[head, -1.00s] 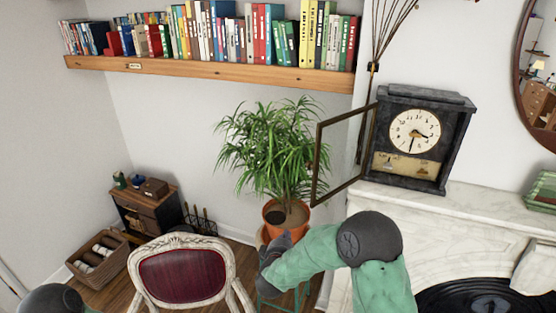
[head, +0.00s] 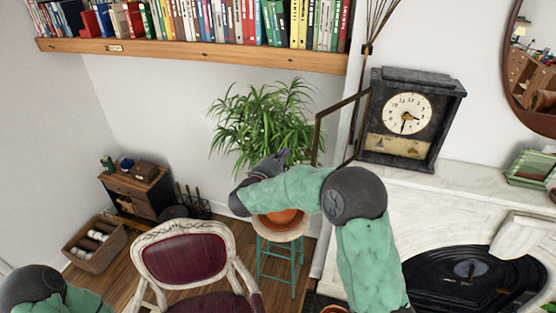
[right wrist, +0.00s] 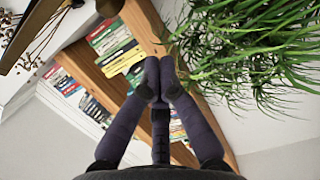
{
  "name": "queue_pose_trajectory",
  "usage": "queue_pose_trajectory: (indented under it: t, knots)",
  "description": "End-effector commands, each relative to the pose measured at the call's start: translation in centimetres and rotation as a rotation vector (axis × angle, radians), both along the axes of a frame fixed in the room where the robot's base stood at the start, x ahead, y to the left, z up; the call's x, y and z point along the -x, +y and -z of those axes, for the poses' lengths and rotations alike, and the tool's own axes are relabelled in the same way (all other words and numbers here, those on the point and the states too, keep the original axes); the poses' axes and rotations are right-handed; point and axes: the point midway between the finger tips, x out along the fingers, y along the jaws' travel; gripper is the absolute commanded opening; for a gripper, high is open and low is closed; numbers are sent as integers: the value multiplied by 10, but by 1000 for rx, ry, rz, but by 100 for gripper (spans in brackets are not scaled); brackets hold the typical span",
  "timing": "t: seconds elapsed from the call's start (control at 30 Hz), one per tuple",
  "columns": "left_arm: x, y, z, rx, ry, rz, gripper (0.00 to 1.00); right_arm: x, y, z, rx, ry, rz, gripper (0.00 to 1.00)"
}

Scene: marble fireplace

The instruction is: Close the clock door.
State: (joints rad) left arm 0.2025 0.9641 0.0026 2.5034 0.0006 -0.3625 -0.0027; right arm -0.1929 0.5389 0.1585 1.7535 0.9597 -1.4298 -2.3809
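The dark clock (head: 412,118) stands on the white mantel in the head view, its round cream dial facing out. Its door (head: 343,102), a thin brown frame, stands open and swung out to the left of the case. My left gripper is out of view; only part of that arm shows at lower left.
A potted plant (head: 262,122) on a teal-legged stool (head: 278,262) is behind my right arm. A bookshelf (head: 200,52) runs above. A red-backed chair (head: 185,258) stands in front. The mantel (head: 470,190) holds a green tray (head: 530,168) at right.

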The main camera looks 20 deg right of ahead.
Motion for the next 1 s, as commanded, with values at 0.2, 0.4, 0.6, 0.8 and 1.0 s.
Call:
queue_pose_trajectory:
  t: [0.2, 0.4, 0.6, 0.8, 1.0]
  knots:
    - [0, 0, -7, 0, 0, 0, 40, -24, -28, 0, 1, 1, 2, 0]
    - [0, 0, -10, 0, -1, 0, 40, -6, -38, -1, 1, 2, 0, 0]
    - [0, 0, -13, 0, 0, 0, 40, 8, -43, 0, 1, 1, -2, 0]
    - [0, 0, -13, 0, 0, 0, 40, 11, -44, 0, 0, 0, -2, 0]
    - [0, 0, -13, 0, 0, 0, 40, 11, -44, 0, 0, 0, -1, 0]
